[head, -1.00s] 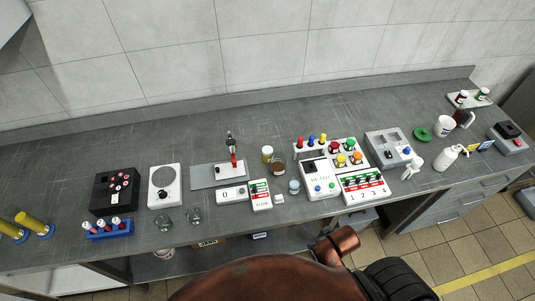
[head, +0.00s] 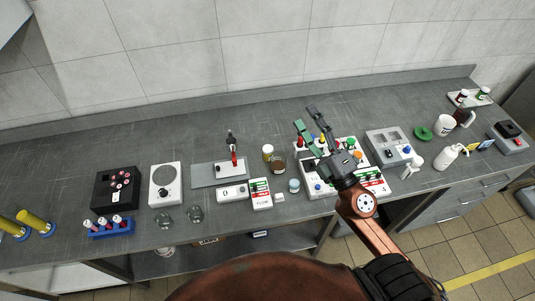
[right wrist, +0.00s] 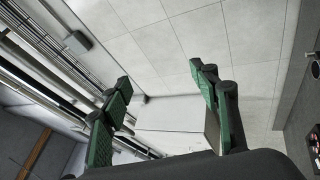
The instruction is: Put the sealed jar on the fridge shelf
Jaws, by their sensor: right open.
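A small pale-blue-topped pot (head: 293,185) stands nearer the front. I cannot tell which of these is the sealed jar. My right gripper (head: 309,118) is open and empty, raised over the counter to the right of the jars. No fridge shelf shows. My left gripper is not in view.
A panel with coloured knobs (head: 372,150) lies partly hidden behind my right arm. The rear counter strip is clear.

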